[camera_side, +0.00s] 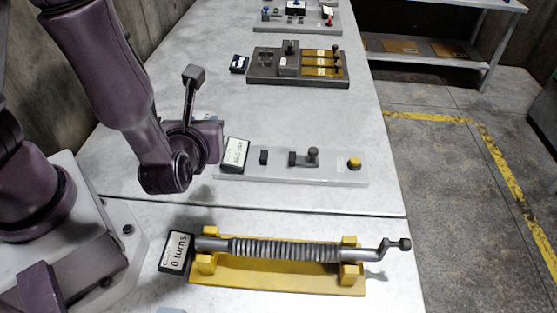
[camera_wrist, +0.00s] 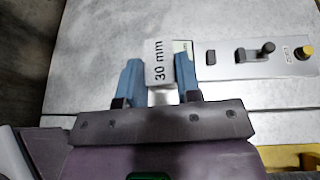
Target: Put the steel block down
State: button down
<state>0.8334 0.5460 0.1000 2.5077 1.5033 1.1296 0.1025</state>
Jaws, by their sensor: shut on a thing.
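The steel block (camera_wrist: 160,97) is between the two blue fingers of my gripper (camera_wrist: 158,62) in the wrist view. Its light face carries a white label reading "30 mm". My gripper is shut on it, with a finger on each side. The block appears held above the pale table, but its height and underside cannot be seen. In the side view my gripper is mostly hidden behind my wrist, and I cannot make out the block there.
A grey panel (camera_side: 290,180) with a display card (camera_side: 235,154), a dark knob and a yellow button (camera_side: 354,163) lies just right. A yellow cradle (camera_side: 280,278) with a spring-wound rod and crank is nearer. A dark fixture (camera_side: 265,82) stands farther back. Bare table (camera_side: 350,115) lies between.

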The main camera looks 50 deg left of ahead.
jog(key=shift+w+d+t, duration=0.25)
jog(key=shift+t, duration=0.05)
jog(key=shift+m+h, duration=0.3)
jog(key=w+f, duration=0.3)
jog(key=w, duration=0.1)
jog(key=w+d+f, duration=0.1)
jog(key=w+f, duration=0.2)
jog(key=w, duration=0.2)
jog(key=w+d+f, duration=0.1)
jog(key=w+f, duration=0.2)
jog(key=w, duration=0.1)
jog(key=shift+w+d+f, duration=0.1)
jog(key=shift+w, duration=0.05)
jog(key=f, duration=0.3)
jog(key=shift+w, duration=0.3)
jog(key=shift+f, duration=0.35)
jog(key=shift+f, duration=0.2)
